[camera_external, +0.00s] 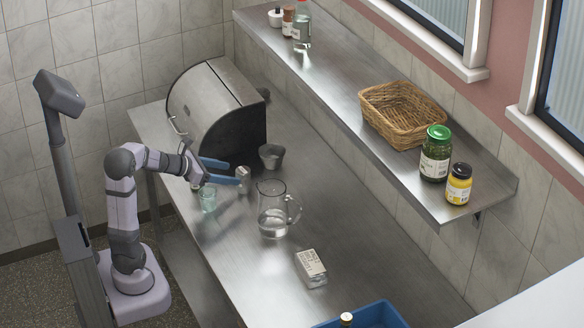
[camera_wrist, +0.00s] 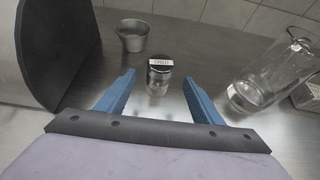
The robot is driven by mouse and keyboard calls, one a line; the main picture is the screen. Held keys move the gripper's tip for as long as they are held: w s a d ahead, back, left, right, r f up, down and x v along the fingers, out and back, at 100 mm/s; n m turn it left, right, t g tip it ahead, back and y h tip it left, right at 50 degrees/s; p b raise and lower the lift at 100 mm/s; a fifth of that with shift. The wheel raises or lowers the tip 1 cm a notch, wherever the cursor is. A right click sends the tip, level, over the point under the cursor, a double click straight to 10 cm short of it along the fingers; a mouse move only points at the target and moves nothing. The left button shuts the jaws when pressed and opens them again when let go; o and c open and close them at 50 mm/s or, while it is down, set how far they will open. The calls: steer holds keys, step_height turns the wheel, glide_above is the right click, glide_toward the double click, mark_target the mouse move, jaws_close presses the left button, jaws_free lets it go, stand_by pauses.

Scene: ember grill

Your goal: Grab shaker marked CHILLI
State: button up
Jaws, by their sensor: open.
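The shaker marked CHILLI (camera_wrist: 160,76) is a small clear jar with a dark lid and a white label band, upright on the steel counter in the wrist view. In the external view the shaker (camera_external: 243,175) shows just beyond the fingers. My gripper (camera_wrist: 160,90) is open, with its two blue fingers apart and the shaker ahead of the gap, near the fingertips. In the external view my gripper (camera_external: 228,171) reaches over the counter from the left. I cannot tell whether a finger touches the shaker.
A metal cup (camera_external: 271,156) stands behind the shaker, and a glass jug (camera_external: 274,212) to its right. A roll-top grill (camera_external: 215,105) stands at the left. A greenish glass (camera_external: 208,199) is below my gripper. A small box (camera_external: 311,267) and a blue crate (camera_external: 385,318) are nearer the front.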

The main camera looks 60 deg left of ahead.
mark_target(238, 176)
steer(key=shift+x, duration=2.45)
steer(key=shift+r, duration=0.1)
steer(key=c, duration=1.2)
